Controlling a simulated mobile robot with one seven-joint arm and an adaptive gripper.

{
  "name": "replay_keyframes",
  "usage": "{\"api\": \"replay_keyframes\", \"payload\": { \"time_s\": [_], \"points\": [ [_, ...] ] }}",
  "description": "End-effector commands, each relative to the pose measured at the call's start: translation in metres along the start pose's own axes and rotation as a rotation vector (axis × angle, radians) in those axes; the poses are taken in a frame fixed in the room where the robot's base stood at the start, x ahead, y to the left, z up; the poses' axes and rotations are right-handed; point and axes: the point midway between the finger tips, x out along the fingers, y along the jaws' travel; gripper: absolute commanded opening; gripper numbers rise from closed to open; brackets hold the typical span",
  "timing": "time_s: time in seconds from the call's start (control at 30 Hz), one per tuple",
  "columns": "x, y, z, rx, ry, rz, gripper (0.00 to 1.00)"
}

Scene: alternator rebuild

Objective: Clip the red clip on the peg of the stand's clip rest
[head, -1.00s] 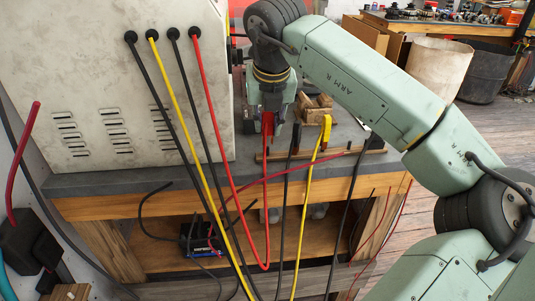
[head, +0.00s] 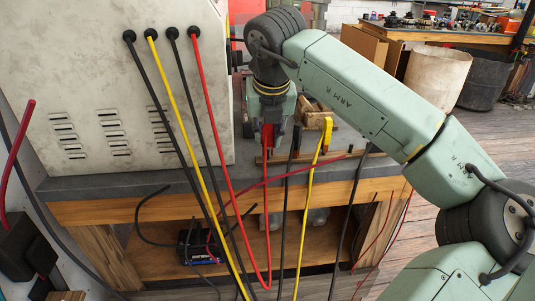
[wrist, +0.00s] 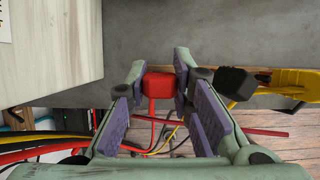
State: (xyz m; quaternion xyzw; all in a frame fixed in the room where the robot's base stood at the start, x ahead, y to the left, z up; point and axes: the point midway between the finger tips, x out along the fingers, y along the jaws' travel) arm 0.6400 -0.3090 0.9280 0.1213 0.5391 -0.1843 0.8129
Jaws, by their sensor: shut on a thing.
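My gripper (head: 272,117) is shut on the red clip (head: 268,137) and points down at the front of the bench. In the wrist view, the red clip (wrist: 160,85) sits between the purple finger pads, its red lead hanging below. The stand's clip rest (head: 340,157) is a wooden rail near the bench's front edge. The black clip (head: 295,140) and the yellow clip (head: 326,131) are at the rail, right of my gripper. The red clip is at the rail's left part. The peg under it is hidden, and I cannot tell whether they touch.
A large pale cabinet (head: 90,90) stands close left of my gripper. Black, yellow and red leads (head: 205,120) run from it and hang before the bench (head: 120,187). A wooden block (head: 313,114) lies behind the rail. A shelf below holds a small dark box (head: 200,243).

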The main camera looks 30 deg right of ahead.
Motion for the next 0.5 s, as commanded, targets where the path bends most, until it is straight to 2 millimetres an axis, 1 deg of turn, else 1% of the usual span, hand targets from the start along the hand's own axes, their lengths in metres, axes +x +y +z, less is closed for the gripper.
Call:
{"api": "replay_keyframes", "payload": {
  "time_s": [0.03,0.07,0.1,0.37,0.4,0.5],
  "points": [
    [-0.0003,0.0001,0.0001,0.000,0.000,0.000,0.05],
    [-0.0003,0.0001,0.0001,0.000,0.000,0.000,0.23],
    [-0.0003,0.0001,0.0001,0.000,0.000,0.000,0.26],
    [-0.0003,0.0001,0.0001,0.000,0.000,0.000,0.43],
    [-0.0002,0.0001,0.0001,0.000,0.000,0.000,0.44],
    [-0.0002,0.0001,0.0001,0.000,0.000,0.000,0.44]
  ]
}}
